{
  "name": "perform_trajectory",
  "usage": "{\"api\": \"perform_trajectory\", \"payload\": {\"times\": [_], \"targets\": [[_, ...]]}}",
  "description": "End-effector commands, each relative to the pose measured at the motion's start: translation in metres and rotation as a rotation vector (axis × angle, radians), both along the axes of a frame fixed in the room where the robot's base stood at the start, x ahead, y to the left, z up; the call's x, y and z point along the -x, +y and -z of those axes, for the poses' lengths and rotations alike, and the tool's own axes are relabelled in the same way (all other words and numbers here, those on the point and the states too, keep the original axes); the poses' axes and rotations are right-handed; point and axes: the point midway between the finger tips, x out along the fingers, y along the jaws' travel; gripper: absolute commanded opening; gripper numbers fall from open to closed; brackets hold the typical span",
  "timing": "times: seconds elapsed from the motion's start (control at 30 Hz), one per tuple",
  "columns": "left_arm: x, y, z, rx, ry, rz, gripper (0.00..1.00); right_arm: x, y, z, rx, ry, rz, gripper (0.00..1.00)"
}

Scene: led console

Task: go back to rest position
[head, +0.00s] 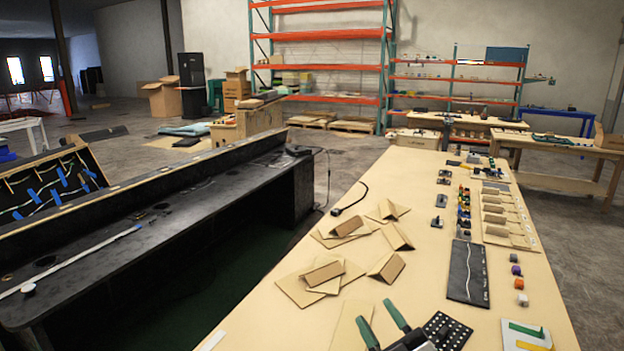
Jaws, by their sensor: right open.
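My right gripper (374,310) shows at the bottom edge of the head view, right of centre. Its two green-tipped fingers are spread apart with nothing between them, over the near part of the light wooden table (330,225). A black panel with rows of white dots (447,330) is just right of the fingers; whether they touch cannot be told. My left gripper is not in view.
Folded cardboard pieces (322,275) lie ahead of the gripper. A dark board (467,271), small coloured cubes (516,270) and cardboard holders (503,218) line the table's right side. A long black desk (150,225) stands to the left, across a gap.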

Motion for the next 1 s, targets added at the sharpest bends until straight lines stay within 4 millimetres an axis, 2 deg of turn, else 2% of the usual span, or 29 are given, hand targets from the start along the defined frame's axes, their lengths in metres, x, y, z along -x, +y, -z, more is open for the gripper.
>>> {"api": "perform_trajectory", "payload": {"times": [0.1, 0.17, 0.3, 0.4, 0.53, 0.7, 0.87, 0.9, 1.0], "targets": [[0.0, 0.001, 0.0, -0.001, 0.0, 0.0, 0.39, 0.011, -0.047, 0.047, -0.156, 0.286, 0.248, 0.42], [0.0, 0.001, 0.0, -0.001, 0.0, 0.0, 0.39, 0.023, -0.068, 0.078, -0.201, 0.456, 0.36, 0.42], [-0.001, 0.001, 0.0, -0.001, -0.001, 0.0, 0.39, 0.072, -0.099, 0.15, -0.235, 0.867, 0.541, 0.42], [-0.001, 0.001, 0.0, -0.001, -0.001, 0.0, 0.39, 0.11, -0.107, 0.185, -0.22, 1.102, 0.596, 0.42], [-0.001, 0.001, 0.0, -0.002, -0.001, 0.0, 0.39, 0.154, -0.108, 0.213, -0.186, 1.341, 0.618, 0.42], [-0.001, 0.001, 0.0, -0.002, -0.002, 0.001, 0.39, 0.207, -0.106, 0.234, -0.134, 1.589, 0.605, 0.42], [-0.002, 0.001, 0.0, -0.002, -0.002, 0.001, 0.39, 0.254, -0.101, 0.244, -0.077, 1.795, 0.564, 0.42], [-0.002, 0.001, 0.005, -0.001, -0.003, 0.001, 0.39, 0.246, -0.101, 0.261, -0.075, 1.789, 0.566, 0.42], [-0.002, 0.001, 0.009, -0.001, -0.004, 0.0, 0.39, 0.239, -0.1, 0.291, -0.072, 1.794, 0.569, 0.42]]}}
